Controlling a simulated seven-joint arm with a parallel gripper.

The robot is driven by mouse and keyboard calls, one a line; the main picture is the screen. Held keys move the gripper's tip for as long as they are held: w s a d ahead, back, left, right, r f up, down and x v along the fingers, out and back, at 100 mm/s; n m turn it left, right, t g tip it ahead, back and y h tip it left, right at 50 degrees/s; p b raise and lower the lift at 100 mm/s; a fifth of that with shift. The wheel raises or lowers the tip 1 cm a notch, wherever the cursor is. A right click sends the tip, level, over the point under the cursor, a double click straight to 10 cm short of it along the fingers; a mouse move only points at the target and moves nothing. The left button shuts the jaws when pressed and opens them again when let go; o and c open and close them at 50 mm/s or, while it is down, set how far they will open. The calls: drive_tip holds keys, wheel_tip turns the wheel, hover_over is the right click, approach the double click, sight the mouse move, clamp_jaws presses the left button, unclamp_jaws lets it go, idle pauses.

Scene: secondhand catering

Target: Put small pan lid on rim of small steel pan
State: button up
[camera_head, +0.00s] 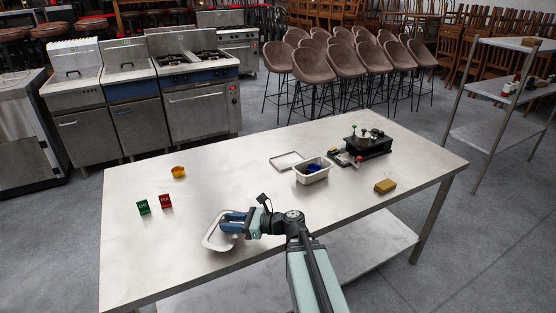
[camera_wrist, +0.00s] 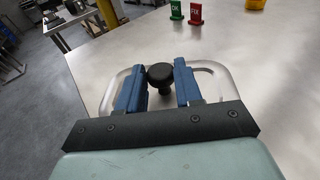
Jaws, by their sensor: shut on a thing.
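The small pan lid (camera_head: 209,240) is a pale, rounded rectangle with a bright rim. It also shows in the wrist view (camera_wrist: 215,76), with a black knob (camera_wrist: 160,76) at its middle. My gripper (camera_head: 236,223) has its blue fingers on either side of the knob and is shut on it. The lid is at or just above the front left of the table; any gap below is unclear. The small steel pan (camera_head: 314,179) appears to be the open rectangular container right of the table's middle, with blue and dark things inside. It stands beyond and right of my gripper.
A thin rectangular frame or tray (camera_head: 276,161) lies left of the pan. A black device (camera_head: 371,146) with knobs stands behind it at right. A yellow block (camera_head: 385,186), green (camera_head: 143,207) and red (camera_head: 166,201) signs and a yellow cup (camera_head: 178,172) stand on the table.

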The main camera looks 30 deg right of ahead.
drive_tip(key=w+d+r+m+t+h, duration=0.3)
drive_tip(key=w+d+m+h, duration=0.4)
drive_tip(key=d, duration=0.5)
drive_tip(key=w+d+r+m+t+h, duration=0.2)
drive_tip(key=w+d+r+t+h, duration=0.15)
drive_tip(key=w+d, duration=0.7)
drive_tip(key=shift+h, duration=0.45)
drive_tip(key=shift+s+d+f, duration=0.15)
drive_tip(key=shift+s+f, duration=0.05)
drive_tip(key=shift+f, duration=1.4)
drive_tip(key=shift+s+d+f, duration=0.15)
drive_tip(key=shift+f, duration=1.45)
drive_tip(key=shift+s+d+f, duration=0.15)
drive_tip(key=shift+s+f, duration=0.05)
drive_tip(key=shift+f, duration=1.4)
drive_tip(key=shift+f, duration=0.1)
drive_tip(key=o, duration=1.1)
